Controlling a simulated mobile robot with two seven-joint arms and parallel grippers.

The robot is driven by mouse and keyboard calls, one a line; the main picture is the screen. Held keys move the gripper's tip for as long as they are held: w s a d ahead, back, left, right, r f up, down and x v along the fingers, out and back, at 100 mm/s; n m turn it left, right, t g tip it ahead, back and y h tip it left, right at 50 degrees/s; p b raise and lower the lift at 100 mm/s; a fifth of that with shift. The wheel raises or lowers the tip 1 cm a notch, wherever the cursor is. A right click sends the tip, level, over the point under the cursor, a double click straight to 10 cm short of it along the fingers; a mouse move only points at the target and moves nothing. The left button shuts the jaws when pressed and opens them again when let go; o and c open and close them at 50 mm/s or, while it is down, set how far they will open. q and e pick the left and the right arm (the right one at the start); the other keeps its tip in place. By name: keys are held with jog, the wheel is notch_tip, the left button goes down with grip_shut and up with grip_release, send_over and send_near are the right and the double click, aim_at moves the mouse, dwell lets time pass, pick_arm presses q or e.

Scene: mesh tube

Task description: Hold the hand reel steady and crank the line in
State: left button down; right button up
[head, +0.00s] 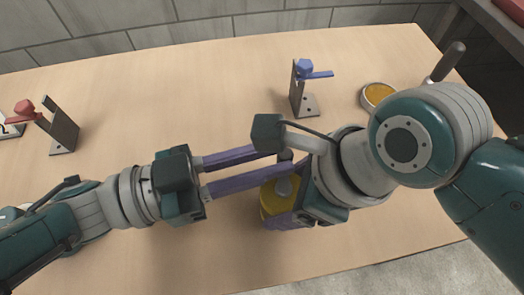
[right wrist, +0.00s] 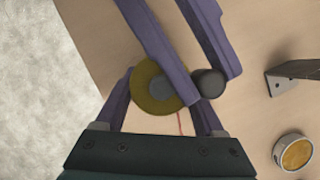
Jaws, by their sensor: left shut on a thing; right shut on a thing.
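The hand reel (head: 268,200) has a yellow round body with a grey hub and sits over the table near its front edge. The yellow disc also shows in the right wrist view (right wrist: 152,98). A dark round crank knob (right wrist: 209,83) stands beside the disc. My left gripper (head: 284,163) reaches in from the left, its long purple fingers shut on the knob. My right gripper (right wrist: 163,106) is shut on the reel, a finger on either side of it. Its own wrist hides part of the reel in the head view. A thin red line (right wrist: 179,123) shows just below the disc.
A metal bracket with a blue clamp (head: 304,88) stands behind the grippers. Another bracket with a red clamp (head: 57,128) stands at the far left. A round tin with yellow contents (head: 378,94) lies at the back right. The table (head: 180,100) between the brackets is clear.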

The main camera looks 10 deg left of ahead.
pick_arm(q)
jog(key=shift+w+d+f+m+g, duration=0.15)
jog(key=shift+m+g, duration=0.25)
jog(key=shift+g, duration=0.2)
jog(key=shift+g+h, duration=0.3)
jog(key=c, duration=0.7)
grip_release()
jog(key=shift+c, duration=0.2)
